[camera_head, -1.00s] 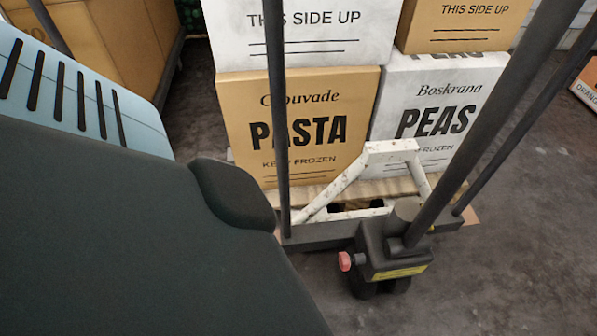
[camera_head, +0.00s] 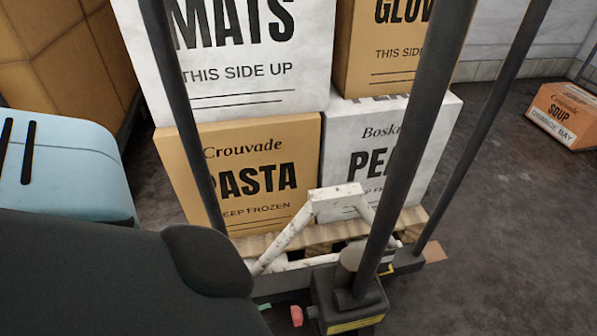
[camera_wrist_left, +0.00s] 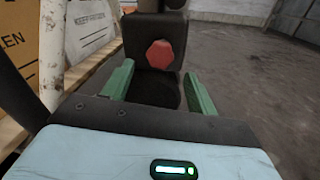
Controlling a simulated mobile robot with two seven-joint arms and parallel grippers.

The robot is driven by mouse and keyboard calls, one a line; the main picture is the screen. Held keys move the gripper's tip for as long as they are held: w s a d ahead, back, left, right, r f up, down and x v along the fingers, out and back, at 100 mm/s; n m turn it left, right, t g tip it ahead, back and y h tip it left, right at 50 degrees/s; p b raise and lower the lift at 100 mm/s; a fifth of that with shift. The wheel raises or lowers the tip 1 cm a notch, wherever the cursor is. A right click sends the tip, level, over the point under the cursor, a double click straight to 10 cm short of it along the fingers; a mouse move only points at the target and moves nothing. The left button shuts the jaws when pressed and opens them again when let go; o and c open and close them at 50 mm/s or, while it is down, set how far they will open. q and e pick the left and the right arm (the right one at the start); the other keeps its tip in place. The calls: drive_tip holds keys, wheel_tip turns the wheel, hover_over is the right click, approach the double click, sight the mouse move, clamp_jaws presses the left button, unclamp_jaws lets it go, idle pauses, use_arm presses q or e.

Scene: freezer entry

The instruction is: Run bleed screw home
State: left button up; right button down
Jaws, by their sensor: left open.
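The bleed screw is a red hexagonal knob (camera_wrist_left: 160,55) on the dark pump housing in the left wrist view. In the head view the red knob (camera_head: 297,315) shows near the bottom edge, on the left side of the pump block (camera_head: 348,300). My left gripper (camera_wrist_left: 160,88) is open, its green fingers on either side of the knob's line. The knob appears beyond the fingertips, and I see no contact. In the head view only a bit of a green finger shows left of the knob; my dark arm hides the rest. My right gripper is not in view.
The pallet jack's dark bars (camera_head: 415,140) rise in front of stacked cartons, including a pasta carton (camera_head: 245,175) and a white peas carton (camera_head: 430,135), on a wooden pallet. A white frame (camera_head: 290,232) stands before them. A soup carton (camera_head: 565,115) lies far right.

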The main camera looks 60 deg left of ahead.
sight(296, 315)
use_arm(q)
drive_tip(key=b+x, duration=0.2)
drive_tip(key=x, duration=0.5)
drive_tip(key=shift+w+d, duration=0.15)
drive_tip(key=shift+w, duration=0.25)
drive_tip(key=shift+c, duration=0.5)
drive_tip(key=c, duration=0.9)
drive_tip(key=shift+m, duration=0.4)
